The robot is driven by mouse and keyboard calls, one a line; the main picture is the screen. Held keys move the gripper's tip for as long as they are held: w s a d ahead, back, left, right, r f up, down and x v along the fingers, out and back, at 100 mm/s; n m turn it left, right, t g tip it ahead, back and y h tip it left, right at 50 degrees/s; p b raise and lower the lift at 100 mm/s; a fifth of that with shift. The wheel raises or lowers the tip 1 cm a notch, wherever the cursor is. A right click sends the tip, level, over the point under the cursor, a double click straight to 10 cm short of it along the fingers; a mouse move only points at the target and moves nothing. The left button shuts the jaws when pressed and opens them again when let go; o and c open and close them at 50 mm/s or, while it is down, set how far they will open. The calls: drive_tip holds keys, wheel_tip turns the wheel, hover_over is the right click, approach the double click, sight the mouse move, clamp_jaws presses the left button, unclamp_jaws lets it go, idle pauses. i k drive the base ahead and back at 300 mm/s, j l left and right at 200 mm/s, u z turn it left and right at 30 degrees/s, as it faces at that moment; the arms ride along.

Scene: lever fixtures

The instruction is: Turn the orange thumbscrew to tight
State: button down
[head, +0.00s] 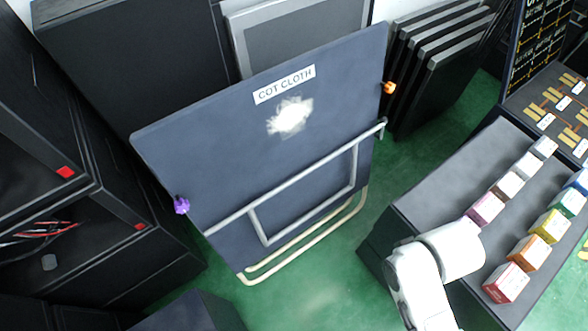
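The orange thumbscrew (389,88) sits on the right edge of an upright dark blue board (225,155) labelled "COT CLOTH". It is small in the head view, and I cannot tell whether it is tight or loose. A purple thumbscrew (182,205) sits on the board's lower left edge. White links of my arm show at the lower right, apart from the board and well below the orange thumbscrew. My gripper itself is not visible.
A grey-white tubular frame (290,190) crosses the board's front, with cream tube legs (310,243) on the green floor (300,290). Dark panels (455,65) stand close behind the orange thumbscrew. A dark bench (430,195) with several coloured boxes is at right. Black cabinets (90,220) stand left.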

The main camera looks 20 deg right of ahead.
sight(390, 87)
drive_tip(key=k, duration=1)
drive_tip(key=i+u, duration=0.4)
drive_tip(key=i, duration=0.55)
drive_tip(key=i+l+z, duration=0.1)
drive_tip(key=z, duration=0.25)
drive_tip(key=i+z, duration=0.4)
drive_tip(key=l+z, duration=0.15)
drive_tip(key=z, duration=0.2)
drive_tip(key=l+z, duration=0.15)
drive_tip(key=z, duration=0.15)
